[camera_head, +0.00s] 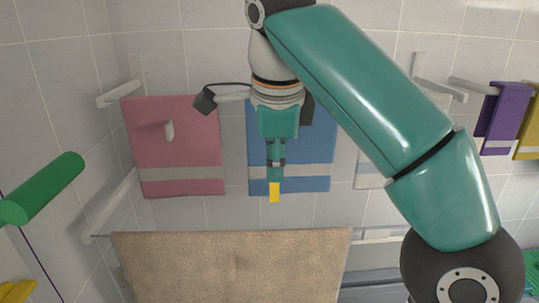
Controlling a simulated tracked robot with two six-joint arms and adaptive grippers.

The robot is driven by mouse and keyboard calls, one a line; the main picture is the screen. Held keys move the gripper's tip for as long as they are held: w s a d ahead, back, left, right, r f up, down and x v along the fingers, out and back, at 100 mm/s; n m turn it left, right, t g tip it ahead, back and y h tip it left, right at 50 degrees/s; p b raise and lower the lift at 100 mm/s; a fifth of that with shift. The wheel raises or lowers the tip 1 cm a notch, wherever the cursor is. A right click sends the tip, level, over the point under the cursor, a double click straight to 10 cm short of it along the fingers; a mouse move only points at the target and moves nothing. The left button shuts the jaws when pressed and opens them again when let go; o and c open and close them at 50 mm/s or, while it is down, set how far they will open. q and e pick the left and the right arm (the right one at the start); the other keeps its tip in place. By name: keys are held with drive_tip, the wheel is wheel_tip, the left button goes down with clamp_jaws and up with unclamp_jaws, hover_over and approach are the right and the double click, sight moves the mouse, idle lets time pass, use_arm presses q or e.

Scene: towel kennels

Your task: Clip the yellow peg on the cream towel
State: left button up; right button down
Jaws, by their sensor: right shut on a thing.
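The yellow peg (274,192) hangs pointing down from the tips of my right gripper (275,174), which is shut on it. Peg and gripper are in front of the lower part of a blue towel; I cannot tell how far in front. A pale, cream-looking towel (370,172) hangs to the right of the blue one, mostly hidden behind my right arm. A larger beige towel (235,268) hangs over a rail lower down, below the peg and apart from it. My left gripper is not in view.
A pink towel (175,165) hangs left of the blue towel (310,155). Purple (500,120) and yellow (528,125) towels hang far right. A green cylinder (45,190) juts in at left. White rail brackets (118,95) stick out from the tiled wall.

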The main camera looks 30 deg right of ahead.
sight(274, 188)
drive_tip(key=shift+f, duration=0.45)
drive_tip(key=x, duration=0.2)
drive_tip(key=shift+a+f, duration=0.1)
drive_tip(key=shift+f, duration=0.25)
wheel_tip(274, 188, down, 2)
drive_tip(key=shift+s+f+b, duration=0.1)
drive_tip(key=shift+s+b, duration=0.05)
drive_tip(key=shift+b, duration=1)
drive_tip(key=shift+f+b, duration=0.7)
drive_tip(key=shift+f, duration=0.35)
drive_tip(key=shift+r, duration=0.15)
drive_tip(key=shift+f, duration=0.25)
drive_tip(key=shift+f+b, duration=0.45)
drive_tip(key=shift+b, duration=0.05)
drive_tip(key=shift+f, duration=0.35)
